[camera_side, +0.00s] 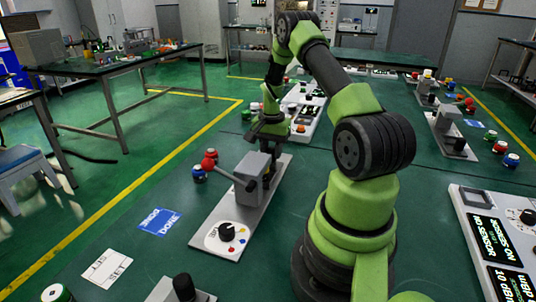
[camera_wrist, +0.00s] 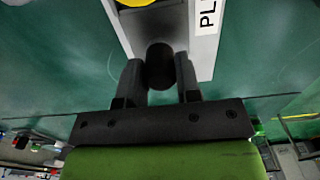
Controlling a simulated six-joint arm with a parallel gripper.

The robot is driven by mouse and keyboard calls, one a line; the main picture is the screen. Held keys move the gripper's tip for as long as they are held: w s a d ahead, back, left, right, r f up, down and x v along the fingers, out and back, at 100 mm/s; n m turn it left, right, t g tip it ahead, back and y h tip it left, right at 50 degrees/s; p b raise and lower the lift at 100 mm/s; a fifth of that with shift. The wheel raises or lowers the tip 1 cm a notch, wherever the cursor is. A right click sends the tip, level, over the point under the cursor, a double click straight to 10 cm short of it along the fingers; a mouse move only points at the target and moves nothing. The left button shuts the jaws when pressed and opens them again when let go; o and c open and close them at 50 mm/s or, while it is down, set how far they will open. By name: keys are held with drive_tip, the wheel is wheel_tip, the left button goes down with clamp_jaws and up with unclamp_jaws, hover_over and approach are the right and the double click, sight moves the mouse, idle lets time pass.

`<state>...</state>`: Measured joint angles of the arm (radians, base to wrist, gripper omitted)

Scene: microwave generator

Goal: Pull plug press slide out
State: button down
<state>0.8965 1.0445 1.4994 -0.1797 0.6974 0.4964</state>
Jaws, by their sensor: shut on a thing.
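A long grey device plate (camera_side: 279,172) lies on the green table. My gripper (camera_side: 268,140) is down at the far part of the plate, behind the block. In the wrist view, my fingers (camera_wrist: 160,78) are shut on a dark round plug (camera_wrist: 160,62) at the plate's end. A label starting "PL" (camera_wrist: 207,15) is beside it.
A blue card (camera_side: 159,221) and a white card (camera_side: 106,268) lie left of the plate. Another device with a black knob (camera_side: 184,288) is at the front. A panel with displays (camera_side: 492,240) is at right.

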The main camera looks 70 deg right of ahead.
drive_tip(key=shift+d, duration=3.15)
drive_tip(key=c, duration=0.8)
unclamp_jaws()
wheel_tip(320, 180, up, 10)
